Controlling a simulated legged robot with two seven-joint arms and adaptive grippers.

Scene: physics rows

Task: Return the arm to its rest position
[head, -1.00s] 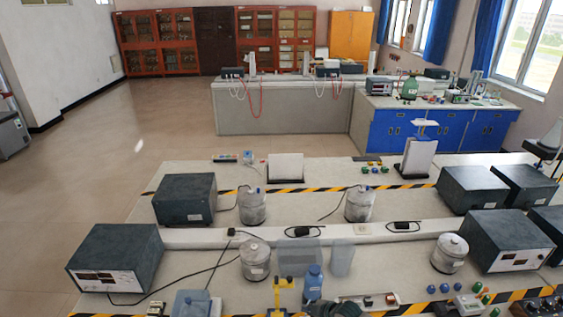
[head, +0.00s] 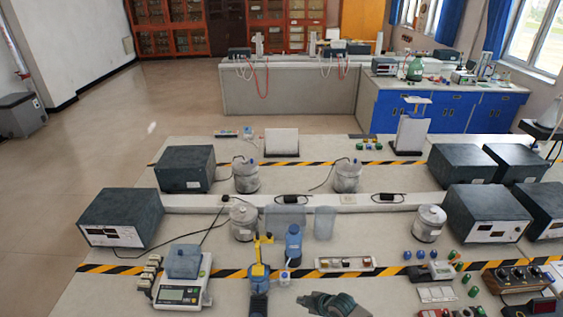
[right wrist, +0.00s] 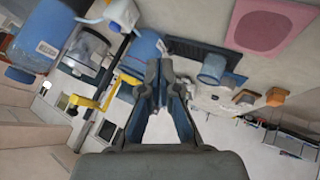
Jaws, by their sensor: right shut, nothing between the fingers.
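My right gripper (head: 330,303) shows at the bottom middle of the head view, above the front of the lab bench (head: 230,300). In the right wrist view my right gripper (right wrist: 165,68) points away from the camera, its two fingers shut with nothing between them. A blue bottle (head: 293,243) stands on the bench beyond it. A yellow and blue stand (head: 259,275) is to its left. My left gripper does not show in either view.
A digital scale (head: 182,292) with a blue-grey block on it is at the front left. Dark instrument boxes (head: 123,216) stand at both sides. Metal canisters (head: 243,222) stand behind. A white strip with small parts (head: 345,264) and control boxes (head: 515,278) lie to the right.

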